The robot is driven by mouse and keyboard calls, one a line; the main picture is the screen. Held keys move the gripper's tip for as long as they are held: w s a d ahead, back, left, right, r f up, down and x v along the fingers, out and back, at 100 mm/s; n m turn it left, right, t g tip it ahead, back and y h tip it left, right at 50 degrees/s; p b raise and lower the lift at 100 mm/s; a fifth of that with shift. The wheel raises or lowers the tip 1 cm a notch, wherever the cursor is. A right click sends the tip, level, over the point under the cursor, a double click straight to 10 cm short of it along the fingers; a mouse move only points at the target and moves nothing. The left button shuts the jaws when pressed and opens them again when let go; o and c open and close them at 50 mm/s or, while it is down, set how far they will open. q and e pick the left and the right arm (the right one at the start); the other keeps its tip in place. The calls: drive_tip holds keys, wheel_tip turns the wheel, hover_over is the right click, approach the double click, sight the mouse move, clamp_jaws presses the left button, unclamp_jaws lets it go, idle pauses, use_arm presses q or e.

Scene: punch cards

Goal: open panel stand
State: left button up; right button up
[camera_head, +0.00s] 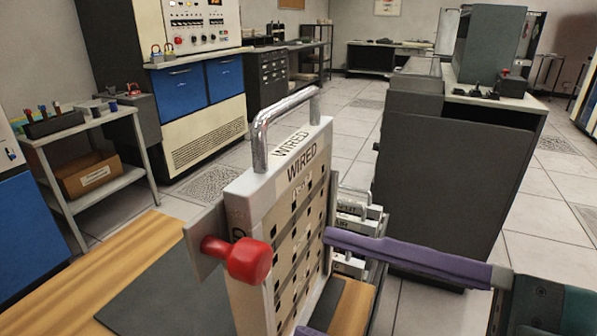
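A pale panel (287,215) labelled WIRED stands upright on the near bench, with rows of slots in its face and a metal handle (287,119) on top. A red knob (249,262) on a grey plate (207,238) sits at its left side. My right gripper (327,277) comes in from the right. One long purple finger reaches the panel's right edge, and a second purple part shows below it at the frame's bottom. The fingers look spread apart; contact with the panel cannot be told. My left gripper is not in view.
More handled panels (355,222) stand behind the labelled one. The bench (125,268) has a wood top with a dark mat (165,292). A dark cabinet (440,190) stands beyond on the right. A side table (78,125) with a cardboard box (88,174) is at left. Tiled floor lies between.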

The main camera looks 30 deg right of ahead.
drive_tip(key=v, duration=0.5)
drive_tip(key=shift+s+d, duration=0.15)
drive_tip(key=shift+s, duration=0.1)
drive_tip(key=shift+w, duration=0.1)
